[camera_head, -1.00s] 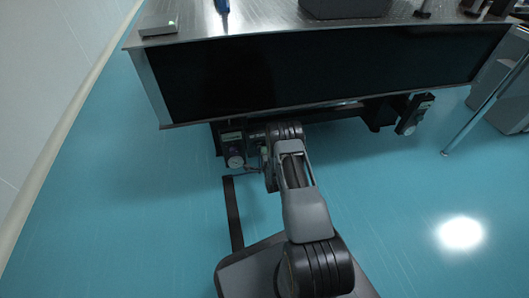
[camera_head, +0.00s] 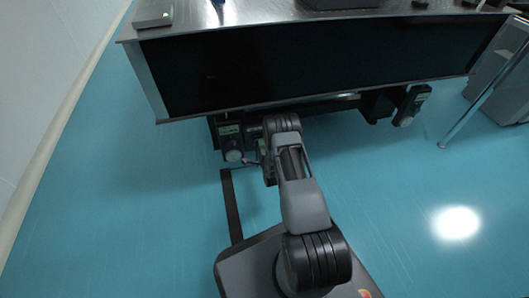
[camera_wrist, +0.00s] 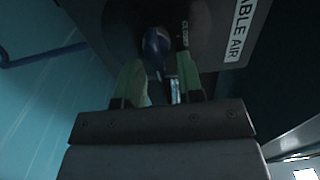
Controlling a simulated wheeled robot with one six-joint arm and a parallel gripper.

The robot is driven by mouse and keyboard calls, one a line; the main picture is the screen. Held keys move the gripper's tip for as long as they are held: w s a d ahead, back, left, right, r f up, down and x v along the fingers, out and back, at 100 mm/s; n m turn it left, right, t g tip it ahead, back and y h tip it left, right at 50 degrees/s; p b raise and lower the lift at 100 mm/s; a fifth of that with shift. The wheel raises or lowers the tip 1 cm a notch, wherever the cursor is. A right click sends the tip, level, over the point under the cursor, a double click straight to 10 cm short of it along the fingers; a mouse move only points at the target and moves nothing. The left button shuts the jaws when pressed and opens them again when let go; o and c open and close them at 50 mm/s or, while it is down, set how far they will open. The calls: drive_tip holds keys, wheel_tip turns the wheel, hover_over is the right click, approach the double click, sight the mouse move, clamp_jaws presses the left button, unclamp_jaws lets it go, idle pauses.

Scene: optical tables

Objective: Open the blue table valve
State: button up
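The blue valve handle (camera_wrist: 156,48) shows in the wrist view, on a dark panel beside the word CLOSED. The panel's white label (camera_wrist: 239,28) reads "ABLE AIR", cut off at the picture's edge. My gripper (camera_wrist: 160,75) has two green fingers set apart, with the handle's near end at the gap between their tips. I cannot tell whether either finger touches it. A small pale metallic part shows between the fingers. In the head view my arm reaches below the table's front edge, and the blue handle cannot be made out there.
The optical table (camera_head: 300,72) with its dark front overhangs my arm. A dark box with a round pale part (camera_head: 231,143) hangs under its left side, and another unit (camera_head: 410,105) under its right. A blue pipe (camera_wrist: 45,56) shows at left. The teal floor is open on both sides.

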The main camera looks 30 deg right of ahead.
drive_tip(key=s+a+p, duration=0.2)
drive_tip(key=s+p, duration=0.2)
drive_tip(key=s, duration=0.9)
drive_tip(key=shift+a+p, duration=0.3)
drive_tip(key=shift+a, duration=0.05)
drive_tip(key=shift+s, duration=0.15)
